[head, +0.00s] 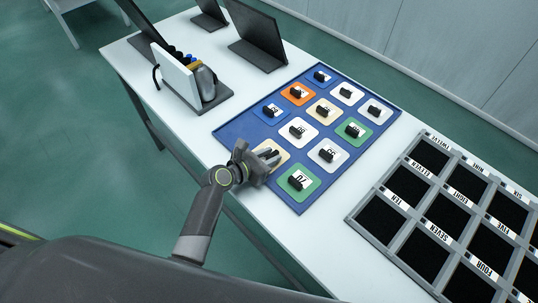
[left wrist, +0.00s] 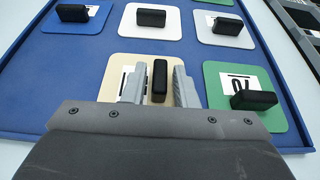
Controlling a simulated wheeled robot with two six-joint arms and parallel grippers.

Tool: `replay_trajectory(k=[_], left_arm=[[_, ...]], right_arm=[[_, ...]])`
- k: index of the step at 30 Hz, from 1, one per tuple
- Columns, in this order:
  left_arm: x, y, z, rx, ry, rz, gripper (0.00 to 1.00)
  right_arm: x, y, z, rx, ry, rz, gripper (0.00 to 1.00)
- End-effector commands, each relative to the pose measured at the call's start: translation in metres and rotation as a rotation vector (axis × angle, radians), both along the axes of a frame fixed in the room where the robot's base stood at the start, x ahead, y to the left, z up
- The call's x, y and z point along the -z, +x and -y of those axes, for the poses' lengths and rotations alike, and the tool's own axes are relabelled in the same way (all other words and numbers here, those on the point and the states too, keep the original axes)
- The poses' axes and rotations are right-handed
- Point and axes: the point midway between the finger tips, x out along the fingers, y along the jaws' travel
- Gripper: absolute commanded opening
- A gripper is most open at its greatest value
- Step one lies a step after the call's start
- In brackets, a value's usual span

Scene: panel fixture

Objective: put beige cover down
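The beige cover (head: 284,155) lies on the blue panel (head: 232,132) at its near-left edge. It also shows in the left wrist view (left wrist: 112,85), with a black block handle (left wrist: 159,76) standing on it and a partly hidden white label. My left gripper (head: 268,154) is over this cover. In the left wrist view its two grey fingers (left wrist: 158,88) stand on either side of the handle, with a narrow gap on each side, so it is open around the handle. My right gripper is not in view.
Several other covers with black handles surround it: a green one (head: 312,187), a white one (head: 340,160) and an orange one (head: 301,101) among them. A grey grid (head: 352,215) with black labelled compartments is at the right. Dark stands (head: 222,103) are at the far left.

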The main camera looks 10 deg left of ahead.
Motion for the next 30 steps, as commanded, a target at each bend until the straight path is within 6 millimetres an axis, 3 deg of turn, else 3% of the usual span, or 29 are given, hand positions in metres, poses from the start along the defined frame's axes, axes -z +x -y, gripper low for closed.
replay_trajectory(k=[14,30], left_arm=[[-0.005,-0.003,-0.003,-0.001,0.000,0.000,0.36],[-0.040,-0.076,-0.051,-0.001,0.004,0.000,0.36]], right_arm=[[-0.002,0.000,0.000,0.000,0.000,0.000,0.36],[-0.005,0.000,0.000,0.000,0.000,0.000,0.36]])
